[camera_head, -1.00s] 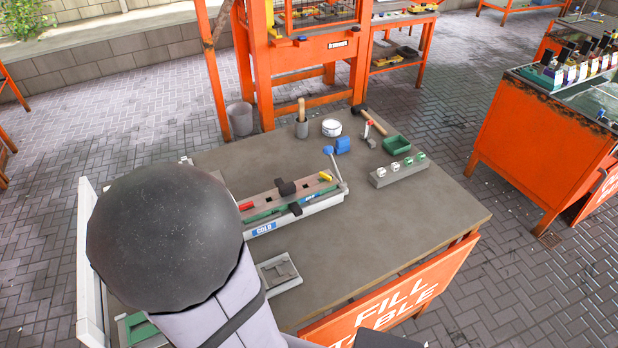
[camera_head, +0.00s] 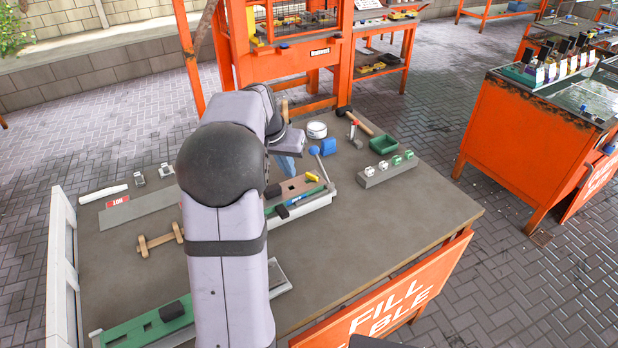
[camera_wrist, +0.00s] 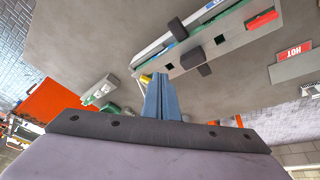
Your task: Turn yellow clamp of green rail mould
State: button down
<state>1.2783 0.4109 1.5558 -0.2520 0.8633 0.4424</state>
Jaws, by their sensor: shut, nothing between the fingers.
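The green rail mould (camera_head: 301,207) lies in its long grey fixture on the table; my arm hides its left part in the head view. The yellow clamp (camera_head: 312,177) sits at the mould's right end. In the wrist view the yellow clamp (camera_wrist: 146,79) shows partly behind my fingertips, and the red clamp (camera_wrist: 262,19) is at the other end. My gripper (camera_head: 287,163) has blue fingers, shut and empty, pointing down left of the yellow clamp. In the wrist view my gripper (camera_wrist: 162,78) appears close to the clamp; I cannot tell whether they touch.
A grey block with dice-like pieces (camera_head: 386,173), a green tray (camera_head: 383,145), a white round tub (camera_head: 317,130) and a hammer (camera_head: 358,122) lie behind and right. The table's right front is clear.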

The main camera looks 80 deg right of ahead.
aim_at(312, 178)
jog(key=shift+s+r+m+g, duration=0.15)
jog(key=shift+s+r+m, duration=0.1)
jog(key=shift+m, duration=0.75)
jog(key=shift+s+r+m+g, duration=0.15)
jog(key=shift+s+r+m, duration=0.1)
jog(key=shift+m, duration=0.75)
jog(key=p+x, duration=0.3)
jog(key=x, duration=0.6)
jog(key=shift+f, duration=0.1)
jog(key=shift+s+d+f+p, duration=0.15)
jog(key=shift+s+d+p, duration=0.1)
jog(key=shift+d+p, duration=0.35)
jog(key=shift+s+d+f+p, duration=0.15)
jog(key=shift+s+d+p, duration=0.1)
jog(key=shift+d+p, duration=0.3)
jog(key=shift+s+d+f+p, duration=0.1)
jog(key=shift+d+p, duration=0.05)
jog(key=shift+d, duration=0.25)
jog(key=shift+s+d+f+p, duration=0.1)
jog(key=shift+s+d+p, duration=0.05)
jog(key=shift+d, duration=0.25)
